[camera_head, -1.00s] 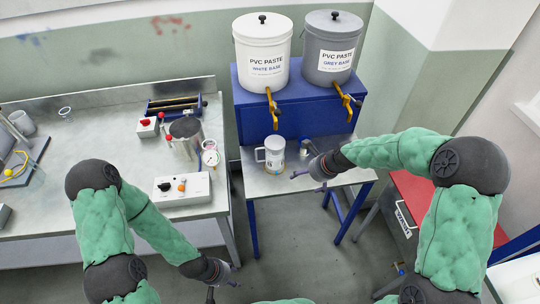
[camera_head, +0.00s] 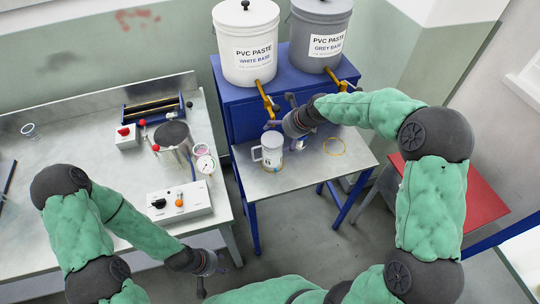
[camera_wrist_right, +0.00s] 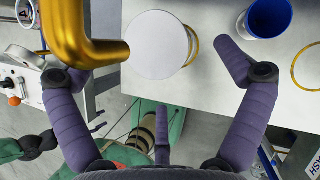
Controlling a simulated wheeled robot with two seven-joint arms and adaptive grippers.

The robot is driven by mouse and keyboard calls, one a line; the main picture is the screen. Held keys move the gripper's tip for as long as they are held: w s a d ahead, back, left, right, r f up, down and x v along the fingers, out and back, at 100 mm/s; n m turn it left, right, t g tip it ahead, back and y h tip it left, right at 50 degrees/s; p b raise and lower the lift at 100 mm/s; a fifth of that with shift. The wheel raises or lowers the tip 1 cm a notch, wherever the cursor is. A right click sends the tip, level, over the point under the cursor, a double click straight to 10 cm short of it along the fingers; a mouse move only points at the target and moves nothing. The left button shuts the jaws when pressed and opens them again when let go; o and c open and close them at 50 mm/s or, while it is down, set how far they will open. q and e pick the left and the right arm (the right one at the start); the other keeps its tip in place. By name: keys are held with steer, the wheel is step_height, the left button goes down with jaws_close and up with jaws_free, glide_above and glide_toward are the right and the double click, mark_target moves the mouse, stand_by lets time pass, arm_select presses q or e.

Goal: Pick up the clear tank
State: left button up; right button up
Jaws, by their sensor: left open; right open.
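A pale jug (camera_head: 270,152) with a side handle stands upright on the small metal table (camera_head: 300,172). In the right wrist view the round white top (camera_wrist_right: 157,45) appears to be the jug's, seen from above. My right gripper (camera_head: 281,111) is open and empty over the table, beside the yellow tap of the white-base drum. Its spread fingers show in the wrist view (camera_wrist_right: 147,50), with the jug top between them in the picture. My left gripper (camera_head: 208,279) is open and empty, low before the bench.
A yellow tap (camera_wrist_right: 85,40) crosses close to the right gripper's left finger. A blue-lined cup (camera_wrist_right: 268,18) and a yellow ring (camera_head: 334,146) lie right of the jug.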

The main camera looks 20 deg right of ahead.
mark_target(274, 140)
steer(key=x, duration=0.2)
steer(key=b+x, duration=0.2)
steer(key=x, duration=0.1)
steer(key=shift+s+a+f, duration=0.2)
steer(key=shift+a+f, duration=0.1)
steer(key=shift+f, duration=0.05)
